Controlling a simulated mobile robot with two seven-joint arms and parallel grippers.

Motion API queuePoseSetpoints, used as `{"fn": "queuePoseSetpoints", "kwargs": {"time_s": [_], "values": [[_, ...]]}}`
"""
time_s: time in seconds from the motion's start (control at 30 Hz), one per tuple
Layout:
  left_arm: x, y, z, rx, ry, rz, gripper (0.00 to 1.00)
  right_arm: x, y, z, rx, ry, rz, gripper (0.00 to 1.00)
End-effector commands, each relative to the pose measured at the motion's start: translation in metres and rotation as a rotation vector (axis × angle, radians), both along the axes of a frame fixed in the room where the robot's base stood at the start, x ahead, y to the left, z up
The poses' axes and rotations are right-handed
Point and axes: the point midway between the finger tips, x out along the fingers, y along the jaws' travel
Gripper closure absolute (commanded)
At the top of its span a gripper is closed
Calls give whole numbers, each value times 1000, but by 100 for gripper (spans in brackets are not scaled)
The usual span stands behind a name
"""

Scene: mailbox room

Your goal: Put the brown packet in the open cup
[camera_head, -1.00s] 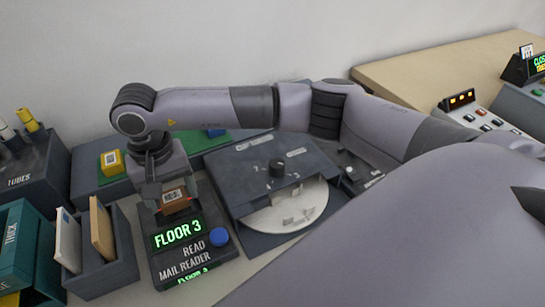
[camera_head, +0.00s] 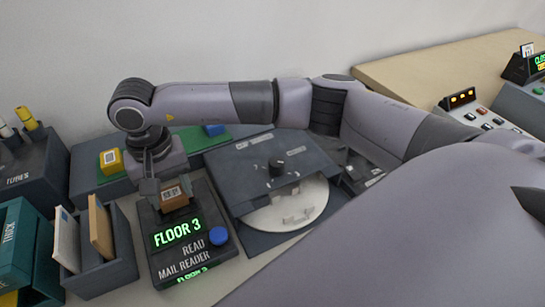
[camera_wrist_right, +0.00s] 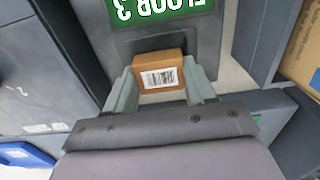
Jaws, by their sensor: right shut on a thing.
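The brown packet (camera_head: 174,194) is a small box with a white barcode label. My right gripper (camera_head: 170,187) is shut on it above the top end of the mail reader (camera_head: 168,262), whose display reads FLOOR 3. In the right wrist view the packet (camera_wrist_right: 160,72) sits between the two fingertips, label towards the camera. It is close to the reader's slot; I cannot tell whether it touches. I cannot make out the open cup for certain. A dark housing (camera_head: 225,170) with a knob has a cut-out showing a pale disc (camera_head: 275,217) with small raised parts. My left gripper is not in view.
A rack with upright envelopes (camera_head: 101,228) stands left of the reader, beside a teal THICK bin (camera_head: 20,240). A TUBES holder (camera_head: 35,165) is at far left. A yellow box (camera_head: 110,162) lies on a green strip behind. My right arm spans above the dark housing.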

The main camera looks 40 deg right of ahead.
Motion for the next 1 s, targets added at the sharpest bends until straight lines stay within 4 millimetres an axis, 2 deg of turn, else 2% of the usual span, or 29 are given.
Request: {"fn": "queuePoseSetpoints", "kwargs": {"time_s": [0.6,1.0], "values": [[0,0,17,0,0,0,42,0,0,39,0,-2,0,76],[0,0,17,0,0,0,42,0,0,41,0,-1,0,76]]}}
